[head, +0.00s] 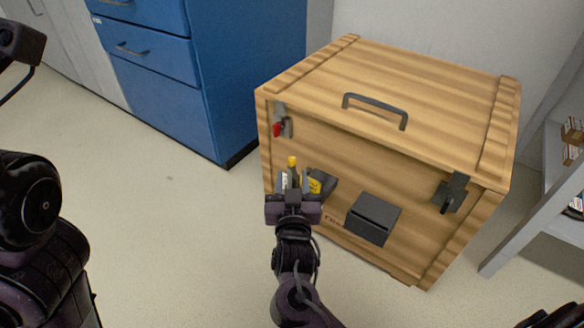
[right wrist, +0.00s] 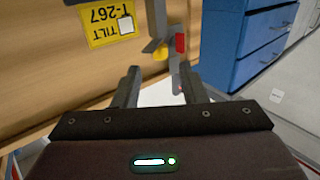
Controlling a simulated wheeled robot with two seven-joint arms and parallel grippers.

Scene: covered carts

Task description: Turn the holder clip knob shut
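A wooden crate (head: 340,160) stands on the floor with dark metal fittings on its front face. A red piece (head: 278,129) is on the upper left fitting; a red piece (right wrist: 180,43) also shows in the right wrist view. A small yellow knob-like piece (head: 292,162) appears just beyond my right gripper (head: 293,186). In the right wrist view the yellow piece (right wrist: 161,53) is beside a grey bracket (right wrist: 154,25). My right gripper (right wrist: 160,84) is open there, its fingers apart, short of these pieces. Which piece is the holder clip knob is unclear.
A yellow label (right wrist: 107,20) reading T-267 TILT is on the crate front. A dark box (head: 374,219) and right latch (head: 452,193) are farther right. A blue cabinet (head: 180,70) stands behind left, a grey shelf (head: 535,215) at right. Floor at left is clear.

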